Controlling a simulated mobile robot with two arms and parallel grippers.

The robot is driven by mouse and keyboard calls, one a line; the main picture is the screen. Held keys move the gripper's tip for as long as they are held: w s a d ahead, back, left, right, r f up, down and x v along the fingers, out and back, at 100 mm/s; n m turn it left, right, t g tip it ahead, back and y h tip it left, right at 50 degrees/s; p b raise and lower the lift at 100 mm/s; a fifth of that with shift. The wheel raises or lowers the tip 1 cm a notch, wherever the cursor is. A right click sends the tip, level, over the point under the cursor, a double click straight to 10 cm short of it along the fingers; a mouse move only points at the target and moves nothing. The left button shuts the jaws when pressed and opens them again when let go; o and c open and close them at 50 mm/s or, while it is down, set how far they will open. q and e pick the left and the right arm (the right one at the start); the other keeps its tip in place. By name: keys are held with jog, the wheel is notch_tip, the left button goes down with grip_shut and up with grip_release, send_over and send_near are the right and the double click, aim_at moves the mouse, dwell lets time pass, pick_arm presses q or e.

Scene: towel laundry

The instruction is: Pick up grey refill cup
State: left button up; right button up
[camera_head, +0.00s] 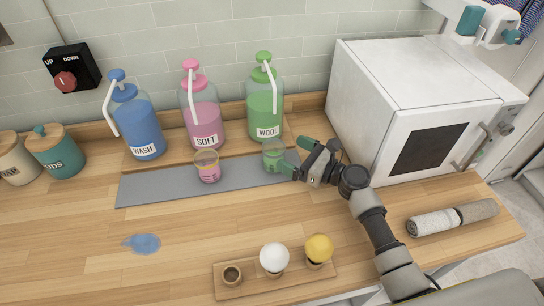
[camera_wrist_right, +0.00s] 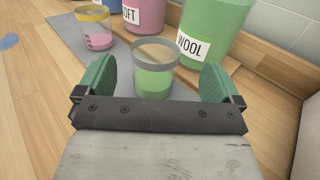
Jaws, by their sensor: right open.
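The grey-rimmed refill cup (camera_head: 272,155) is clear, holds green liquid and stands upright on the grey mat (camera_head: 150,188), in front of the green WOOL bottle. My right gripper (camera_head: 293,158) is open and empty, just to the right of this cup. In the right wrist view the cup (camera_wrist_right: 153,66) stands between and slightly beyond the two green finger pads of the gripper (camera_wrist_right: 157,84), with a gap on each side. My left gripper is not in view.
A yellow-rimmed cup (camera_head: 207,168) with pink liquid stands left on the mat. Behind are blue WASH (camera_head: 137,125), pink SOFT (camera_head: 203,120) and green WOOL (camera_head: 265,108) pump bottles. A white machine (camera_head: 400,85) stands right; a wooden tray (camera_head: 250,292) with balls lies in front.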

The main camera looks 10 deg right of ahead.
aim_at(265, 143)
jog(key=shift+w+a+f, duration=0.15)
jog(key=shift+w+a, duration=0.35)
jog(key=shift+w, duration=0.05)
jog(key=b+x, duration=0.1)
jog(key=x, duration=0.3)
jog(key=shift+a+f, duration=0.1)
jog(key=shift+a, duration=0.3)
jog(key=shift+w+a, duration=0.15)
jog(key=shift+c, duration=0.7)
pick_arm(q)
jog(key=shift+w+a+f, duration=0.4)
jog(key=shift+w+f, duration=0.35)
pick_arm(e)
jog(key=c, duration=0.9)
